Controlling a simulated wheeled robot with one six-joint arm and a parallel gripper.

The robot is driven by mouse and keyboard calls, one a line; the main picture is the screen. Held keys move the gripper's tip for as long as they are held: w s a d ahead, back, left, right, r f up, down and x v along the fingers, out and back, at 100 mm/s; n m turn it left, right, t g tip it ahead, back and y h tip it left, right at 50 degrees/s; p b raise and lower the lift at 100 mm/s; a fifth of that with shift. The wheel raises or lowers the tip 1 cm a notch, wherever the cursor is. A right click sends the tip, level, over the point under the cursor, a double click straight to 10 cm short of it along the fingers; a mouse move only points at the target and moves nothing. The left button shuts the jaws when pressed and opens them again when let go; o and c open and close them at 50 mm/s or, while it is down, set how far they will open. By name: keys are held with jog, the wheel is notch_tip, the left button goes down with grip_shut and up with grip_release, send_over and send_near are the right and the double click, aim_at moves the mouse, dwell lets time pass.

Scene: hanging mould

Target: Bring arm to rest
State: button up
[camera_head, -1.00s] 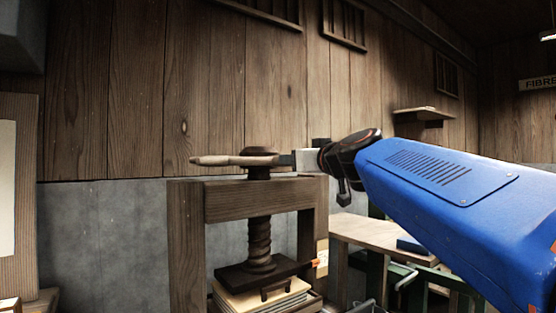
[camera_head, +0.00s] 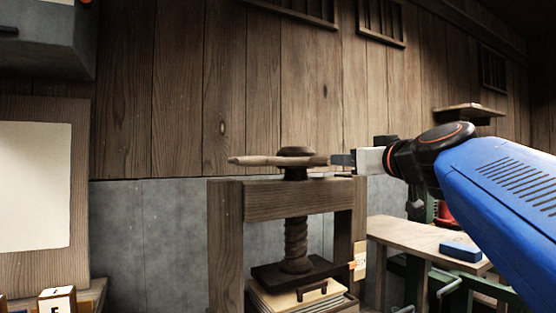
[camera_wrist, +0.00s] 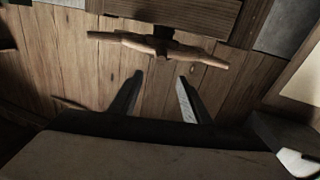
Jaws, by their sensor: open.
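My gripper (camera_head: 343,160) is at the right end of the wooden press's handle bar (camera_head: 262,161) in the head view. In the wrist view my gripper (camera_wrist: 160,77) has its two fingers spread with nothing between them. The handle bar (camera_wrist: 112,37) lies crosswise beyond the fingertips there, with a visible gap. The press (camera_head: 228,235) stands upright, with its dark screw (camera_head: 296,243) running down to a plate above a stack of pale boards or paper (camera_head: 290,297).
A bench (camera_head: 400,233) with a blue block (camera_head: 460,251) stands right of the press. A pale panel (camera_head: 35,185) and a lettered block (camera_head: 57,299) are at the left. A small shelf (camera_head: 468,113) is on the plank wall behind. Open air lies above the press.

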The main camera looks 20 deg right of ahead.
jog(key=s+a+f+g+y, duration=0.1)
jog(key=a+f+g+y, duration=0.3)
jog(key=f, duration=0.8)
jog(key=s+a+f+g, duration=0.15)
jog(key=a+f, duration=0.45)
jog(key=f, duration=0.7)
jog(key=s+f+g+h, duration=0.1)
jog(key=s+f+g, duration=0.3)
jog(key=f, duration=0.8)
jog(key=s+f+g+h, duration=0.1)
jog(key=s+f+g, duration=0.2)
jog(key=s+f, duration=0.5)
notch_tip(320, 180, down, 4)
jog(key=shift+s+a+r+g, duration=0.1)
jog(key=shift+s+a+g, duration=0.15)
jog(key=shift+s+g, duration=0.15)
